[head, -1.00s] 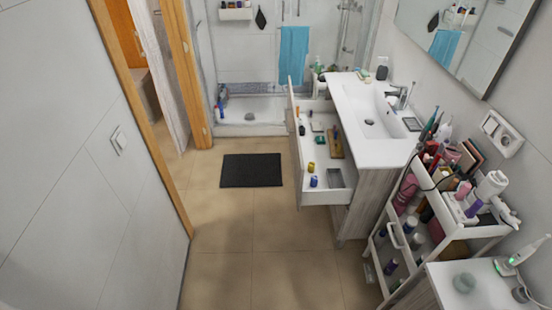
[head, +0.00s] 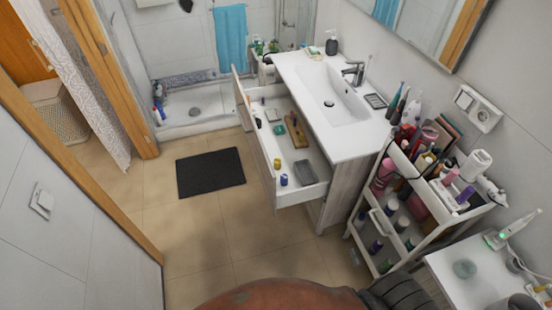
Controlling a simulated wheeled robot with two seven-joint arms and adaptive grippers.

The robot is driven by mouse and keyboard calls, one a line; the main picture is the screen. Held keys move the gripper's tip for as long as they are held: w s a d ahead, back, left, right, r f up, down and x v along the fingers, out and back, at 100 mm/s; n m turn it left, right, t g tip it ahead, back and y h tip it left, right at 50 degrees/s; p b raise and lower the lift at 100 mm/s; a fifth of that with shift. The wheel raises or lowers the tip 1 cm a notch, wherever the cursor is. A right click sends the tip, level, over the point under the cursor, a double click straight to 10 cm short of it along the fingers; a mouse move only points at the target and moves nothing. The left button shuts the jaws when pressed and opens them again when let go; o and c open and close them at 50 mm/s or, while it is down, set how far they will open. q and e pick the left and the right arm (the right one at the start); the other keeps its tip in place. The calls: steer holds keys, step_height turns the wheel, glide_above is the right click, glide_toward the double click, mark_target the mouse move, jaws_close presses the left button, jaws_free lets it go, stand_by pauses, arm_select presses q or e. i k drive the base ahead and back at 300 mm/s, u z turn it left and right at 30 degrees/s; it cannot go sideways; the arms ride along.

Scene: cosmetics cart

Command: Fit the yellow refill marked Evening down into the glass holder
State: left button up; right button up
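A small yellow cylinder (head: 277,164) stands in the open drawer near its front end, just behind a small blue cylinder (head: 284,180). It may be the Evening refill, but it is too small for any marking to be read. A small pale green glass vessel (head: 464,268) sits on the white top at the lower right. It may be the glass holder; I cannot see clearly whether anything is inside it. Neither of my grippers can be made out in the head view.
The drawer (head: 262,175) juts out from the white washbasin cabinet (head: 290,66) and holds several small items and a grey tray (head: 306,172). A crowded white cart (head: 392,268) stands between the cabinet and the white top. Floor around the black mat (head: 211,172) is clear.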

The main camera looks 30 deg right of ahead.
mark_target(465, 268)
steer(key=z, duration=0.7)
steer(key=i, duration=0.95)
steer(key=z, duration=0.85)
